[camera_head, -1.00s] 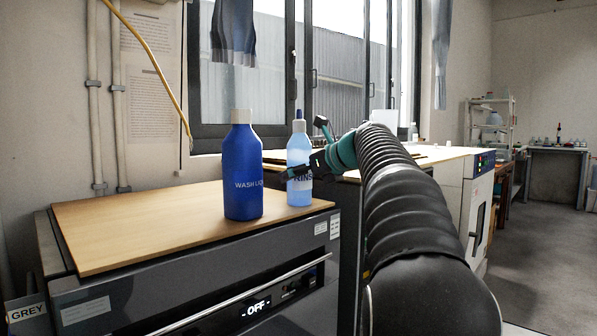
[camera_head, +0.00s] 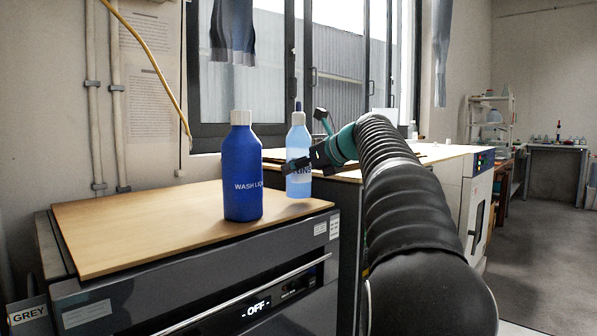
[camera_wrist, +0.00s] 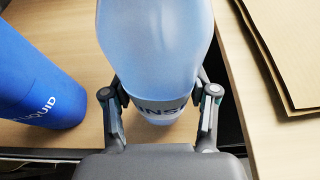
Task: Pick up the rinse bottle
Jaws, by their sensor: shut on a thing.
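The rinse bottle (camera_head: 299,152) is pale translucent blue with a dark nozzle tip and a label partly hidden by my gripper. It is upright, and its base shows slightly above the wooden board in the head view. In the wrist view the rinse bottle (camera_wrist: 155,45) fills the middle, with the fingers of my gripper (camera_wrist: 161,105) on either side of the label.
A dark blue wash bottle (camera_head: 243,172) with a white cap stands close to the left. The wooden board (camera_head: 140,225) lies on the grey oven (camera_head: 200,290), whose display reads OFF. The board is free on the left. A bench lies to the right.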

